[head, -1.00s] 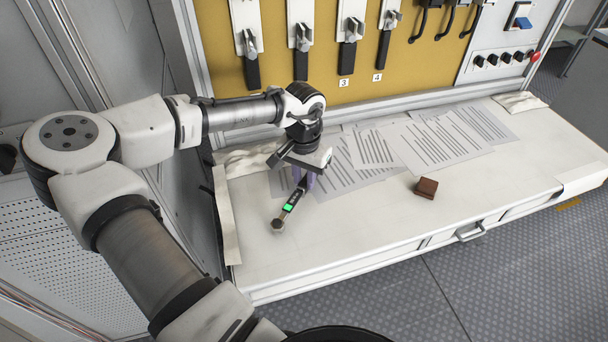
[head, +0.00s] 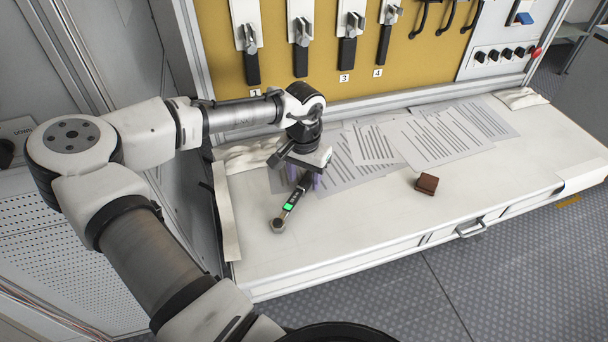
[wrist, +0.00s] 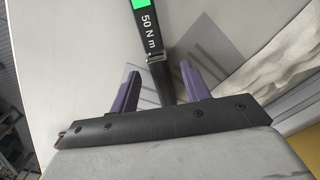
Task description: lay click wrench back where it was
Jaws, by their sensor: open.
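The click wrench (head: 291,204) lies on the white bench top, with its head toward the front and a green display lit on its body. In the wrist view the wrench (wrist: 148,40) reads "50 N m", and its handle runs down between my gripper's fingers. My gripper (head: 308,178) is just over the handle end at the left part of the bench. Its two purple fingers show in the wrist view (wrist: 158,88), spread apart on either side of the handle with gaps. The handle's far end is hidden behind the gripper body.
Several printed sheets (head: 440,138) lie along the back of the bench (head: 370,235). A brown block (head: 427,184) sits right of the middle. The bench front is clear between wrench and block.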

